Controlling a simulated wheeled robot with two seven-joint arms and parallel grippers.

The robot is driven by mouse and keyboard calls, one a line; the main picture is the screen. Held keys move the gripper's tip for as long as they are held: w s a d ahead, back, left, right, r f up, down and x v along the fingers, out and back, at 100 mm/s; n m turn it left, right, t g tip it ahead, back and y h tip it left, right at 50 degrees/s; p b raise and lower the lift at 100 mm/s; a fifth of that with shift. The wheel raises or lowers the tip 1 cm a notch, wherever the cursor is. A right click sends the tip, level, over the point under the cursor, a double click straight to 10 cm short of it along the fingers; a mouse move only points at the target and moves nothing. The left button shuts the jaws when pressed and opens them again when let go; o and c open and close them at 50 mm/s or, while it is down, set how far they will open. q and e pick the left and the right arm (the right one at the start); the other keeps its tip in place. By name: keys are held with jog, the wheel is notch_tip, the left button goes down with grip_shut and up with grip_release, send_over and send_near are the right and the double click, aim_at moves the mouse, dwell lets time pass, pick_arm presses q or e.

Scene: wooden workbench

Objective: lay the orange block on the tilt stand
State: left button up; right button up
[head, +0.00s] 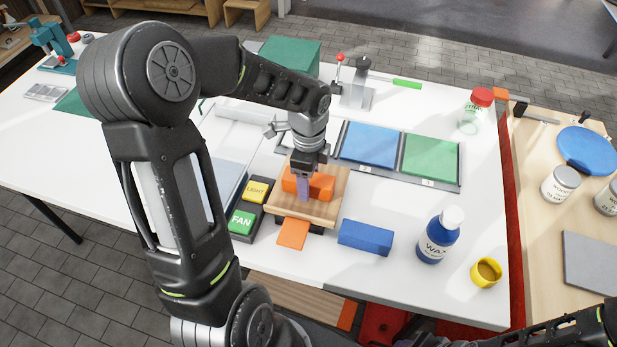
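The orange block (322,186) is at the wooden top of the tilt stand (318,214), and appears to rest on it. An orange tab (293,233) shows at the stand's front edge. My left gripper (304,188) points down at the block, with one purple-grey finger in front of its near face. The other finger is hidden, so I cannot tell whether the gripper grips the block. My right arm comes in at the bottom right; only a bit of my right gripper (402,342) shows at the bottom edge.
A blue block (365,237) lies right of the stand; a blue bottle (438,238) and yellow cup (486,272) stand farther right. FAN (241,222) and LIGHT (256,190) buttons sit close on the left. Behind are blue (369,144) and green (429,162) panels.

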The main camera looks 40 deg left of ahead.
pick_arm(q)
notch_tip(320, 180, up, 12)
dwell(0.5)
